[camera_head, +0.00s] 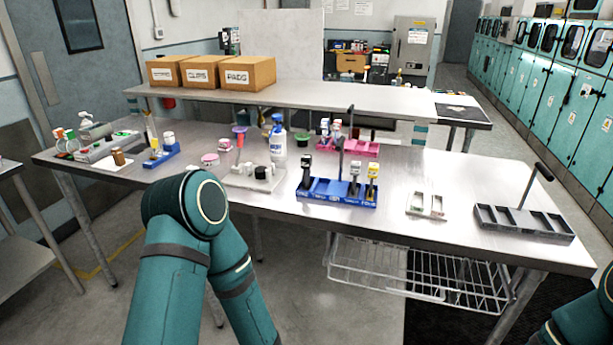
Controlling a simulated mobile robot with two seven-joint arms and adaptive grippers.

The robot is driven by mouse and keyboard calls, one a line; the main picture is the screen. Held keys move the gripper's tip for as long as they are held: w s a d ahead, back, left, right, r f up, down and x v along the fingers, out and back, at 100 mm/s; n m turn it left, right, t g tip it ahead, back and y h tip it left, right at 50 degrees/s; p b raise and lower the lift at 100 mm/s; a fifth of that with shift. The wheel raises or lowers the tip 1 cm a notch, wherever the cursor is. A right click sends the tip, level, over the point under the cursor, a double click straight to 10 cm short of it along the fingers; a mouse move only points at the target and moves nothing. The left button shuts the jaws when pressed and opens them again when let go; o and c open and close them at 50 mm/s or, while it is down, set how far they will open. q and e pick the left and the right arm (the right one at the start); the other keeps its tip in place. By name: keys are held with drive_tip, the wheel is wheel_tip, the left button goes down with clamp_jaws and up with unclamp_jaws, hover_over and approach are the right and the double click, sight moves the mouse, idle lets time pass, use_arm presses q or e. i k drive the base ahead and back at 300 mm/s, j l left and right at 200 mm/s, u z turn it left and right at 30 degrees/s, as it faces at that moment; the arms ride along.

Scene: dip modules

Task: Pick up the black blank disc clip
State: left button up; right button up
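A blue tray (335,196) with a dark upright handle stands at the front middle of the steel table. A small black upright piece (306,168) stands at its left end and may be the black blank disc clip; any label is too small to read. A grey-and-black piece (354,178) and a yellow-topped piece (373,178) stand in the tray's right half. My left arm is bent at the table's front edge, left of the tray, and its gripper is out of view. Only a bit of my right arm shows at the bottom right corner; its gripper is out of view.
A dark grey empty tray (525,222) with a handle stands at the right, beside a small pale tray (427,205). A grey tray (255,178) and a white-and-blue bottle (278,140) stand left of the blue tray. A pink tray (350,148) is behind.

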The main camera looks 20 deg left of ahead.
sight(305, 160)
drive_tip(key=i+j+z, duration=0.4)
drive_tip(key=j, duration=0.15)
drive_tip(key=j+z, duration=0.2)
drive_tip(key=j, duration=0.15)
drive_tip(key=i+j+z, duration=0.2)
drive_tip(key=k+j, duration=0.1)
